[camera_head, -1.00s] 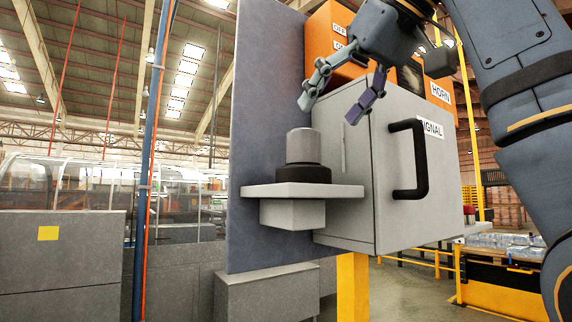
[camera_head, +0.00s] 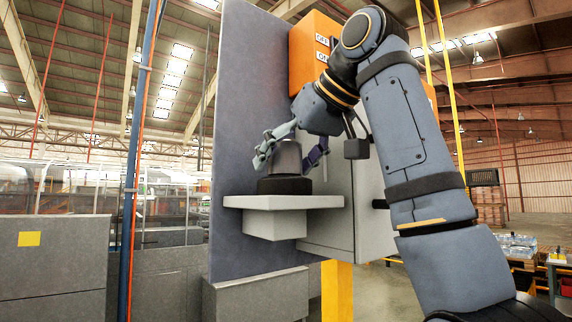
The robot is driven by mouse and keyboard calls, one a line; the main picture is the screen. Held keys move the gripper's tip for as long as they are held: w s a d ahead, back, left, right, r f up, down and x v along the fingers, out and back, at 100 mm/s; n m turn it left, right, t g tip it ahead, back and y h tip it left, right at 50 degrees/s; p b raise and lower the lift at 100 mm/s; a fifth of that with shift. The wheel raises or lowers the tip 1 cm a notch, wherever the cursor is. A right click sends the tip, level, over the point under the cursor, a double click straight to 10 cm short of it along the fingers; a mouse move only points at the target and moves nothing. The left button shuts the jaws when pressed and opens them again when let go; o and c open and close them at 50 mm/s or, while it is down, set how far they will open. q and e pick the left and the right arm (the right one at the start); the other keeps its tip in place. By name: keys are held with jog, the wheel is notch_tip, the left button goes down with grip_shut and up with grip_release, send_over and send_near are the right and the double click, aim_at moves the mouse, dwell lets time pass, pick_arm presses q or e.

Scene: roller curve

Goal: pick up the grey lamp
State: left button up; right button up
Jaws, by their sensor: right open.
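The grey lamp (camera_head: 288,160) is a short grey cylinder on a black round base (camera_head: 284,185). It stands upright on a light grey shelf (camera_head: 324,201) fixed to a blue-grey upright panel (camera_head: 236,120). My right gripper (camera_head: 288,156) is at the lamp, with one finger on its left side and the other on its right. The fingers look spread around it; I cannot tell whether they touch it. My left gripper is not in view.
A grey cabinet (camera_head: 372,230) right of the shelf is partly hidden by my right arm. An orange box (camera_head: 304,65) sits above it. A yellow post (camera_head: 337,290) stands below. Open air lies left of the panel, beyond which a blue pole (camera_head: 130,170) rises.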

jog(key=shift+w+a+f, duration=0.1)
jog(key=shift+w+a, duration=0.1)
jog(key=shift+w, duration=0.1)
jog(key=shift+s+d, duration=0.1)
jog(key=shift+s, duration=0.25)
jog(key=c, duration=0.6)
jog(key=shift+w, duration=0.1)
jog(key=c, duration=0.7)
